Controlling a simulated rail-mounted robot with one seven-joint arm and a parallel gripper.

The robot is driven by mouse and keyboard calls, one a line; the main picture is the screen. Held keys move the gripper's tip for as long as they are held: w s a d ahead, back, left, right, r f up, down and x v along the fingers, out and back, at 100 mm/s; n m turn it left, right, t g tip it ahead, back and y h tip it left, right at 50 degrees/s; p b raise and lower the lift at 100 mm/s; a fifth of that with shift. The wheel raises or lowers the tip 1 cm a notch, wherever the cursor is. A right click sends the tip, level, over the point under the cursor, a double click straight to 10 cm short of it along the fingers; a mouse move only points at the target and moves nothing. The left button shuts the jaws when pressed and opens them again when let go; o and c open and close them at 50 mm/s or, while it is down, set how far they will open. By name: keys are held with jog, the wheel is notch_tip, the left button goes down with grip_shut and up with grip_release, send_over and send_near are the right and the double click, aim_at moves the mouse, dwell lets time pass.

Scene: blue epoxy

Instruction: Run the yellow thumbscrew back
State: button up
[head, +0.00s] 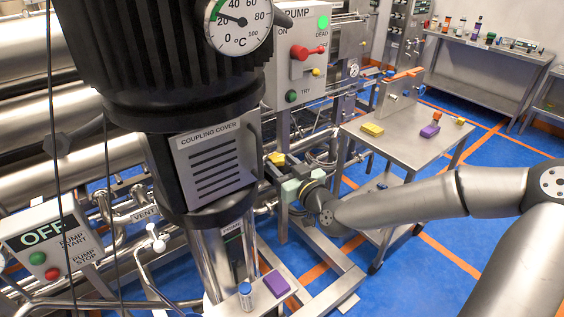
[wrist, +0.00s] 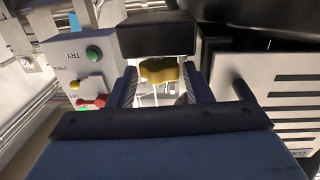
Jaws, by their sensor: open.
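The yellow thumbscrew (wrist: 160,72) shows in the wrist view between the two fingers of my gripper (wrist: 161,88). My gripper is open, with a finger on either side of the thumbscrew; I cannot tell whether either finger touches it. In the head view the thumbscrew (head: 277,158) is a small yellow knob just right of the coupling cover (head: 213,158). My gripper (head: 285,172) is right at it there, its fingertips partly hidden. A dark block of my gripper hides part of the view above the thumbscrew in the wrist view.
The slatted coupling cover (wrist: 285,95) stands close on the right in the wrist view. The pump switch panel (head: 304,55) with red handle and green button is above. A steel cart (head: 405,140) with yellow and purple blocks stands right. Pipes run below and behind.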

jog(key=shift+w+a, duration=0.2)
jog(key=shift+w, duration=0.1)
jog(key=c, duration=0.7)
